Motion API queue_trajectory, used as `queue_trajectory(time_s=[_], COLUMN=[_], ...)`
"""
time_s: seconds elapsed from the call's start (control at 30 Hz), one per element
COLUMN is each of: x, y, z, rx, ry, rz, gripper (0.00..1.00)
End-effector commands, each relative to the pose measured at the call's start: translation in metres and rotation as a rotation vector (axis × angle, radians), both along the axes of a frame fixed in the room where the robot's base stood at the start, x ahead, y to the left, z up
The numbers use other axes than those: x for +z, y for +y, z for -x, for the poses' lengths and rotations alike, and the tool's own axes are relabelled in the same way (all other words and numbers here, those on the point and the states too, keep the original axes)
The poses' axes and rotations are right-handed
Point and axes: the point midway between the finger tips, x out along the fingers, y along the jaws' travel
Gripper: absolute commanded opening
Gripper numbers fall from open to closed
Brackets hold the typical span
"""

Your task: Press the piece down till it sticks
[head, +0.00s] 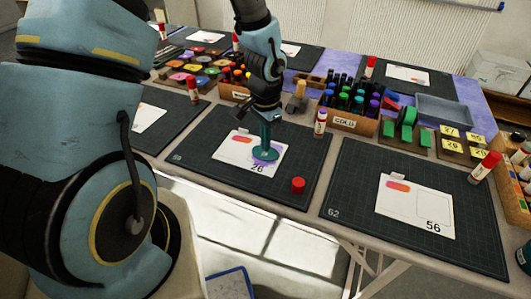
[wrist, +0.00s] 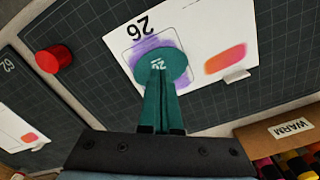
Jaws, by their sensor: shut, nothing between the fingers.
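A teal oval piece (wrist: 163,65) with a pale number on it lies on a purple smear inside the outlined box of the white card 26 (wrist: 205,30). In the head view the piece (head: 268,155) shows low on the card (head: 236,148), below my fingers. My gripper (wrist: 160,85) is shut, with its teal fingers together and nothing between them. The fingertips point down at the piece and overlap it in the wrist view; I cannot tell for certain whether they touch it. An orange-pink strip (wrist: 226,59) is on the card's other side.
A red cap (head: 298,185) stands on the same dark mat (head: 230,185). A glue stick (head: 320,122) stands at the mat's back right. Card 56 (head: 415,208) lies on the mat to the right. Boxes of markers, including one labelled COLD (head: 344,122), line the back.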

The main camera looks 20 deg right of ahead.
Motion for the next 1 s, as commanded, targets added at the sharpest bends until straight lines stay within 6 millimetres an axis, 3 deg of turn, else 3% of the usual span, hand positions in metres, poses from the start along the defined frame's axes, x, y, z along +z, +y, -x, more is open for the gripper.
queue_trajectory(time_s=[1.0], x=[-0.016], y=[0.000], z=[0.000], rx=[0.000], ry=[0.000], rz=[0.000], gripper=[0.00])
